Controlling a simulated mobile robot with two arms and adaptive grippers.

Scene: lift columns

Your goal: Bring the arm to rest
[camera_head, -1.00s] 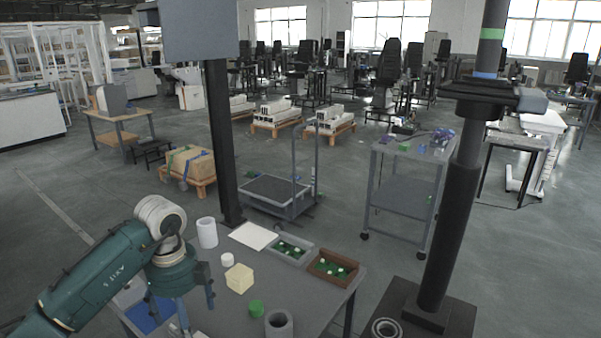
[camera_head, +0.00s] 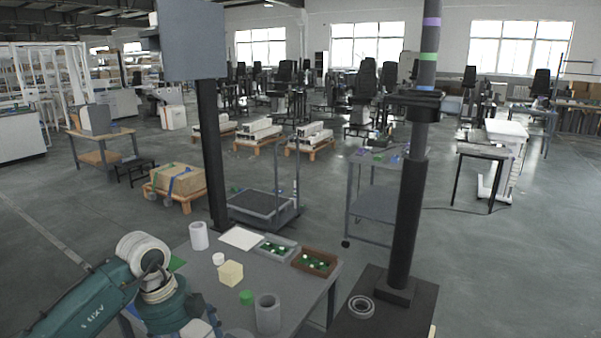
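My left arm (camera_head: 95,300), teal with white-grey joints, comes in from the lower left beside the grey worktable (camera_head: 290,290). Its wrist bends down at the table's left front. The gripper end (camera_head: 190,325) is at the bottom edge of the picture and mostly cut off, so I cannot tell whether its fingers are open. No object shows held in it. My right arm and gripper are not in view.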

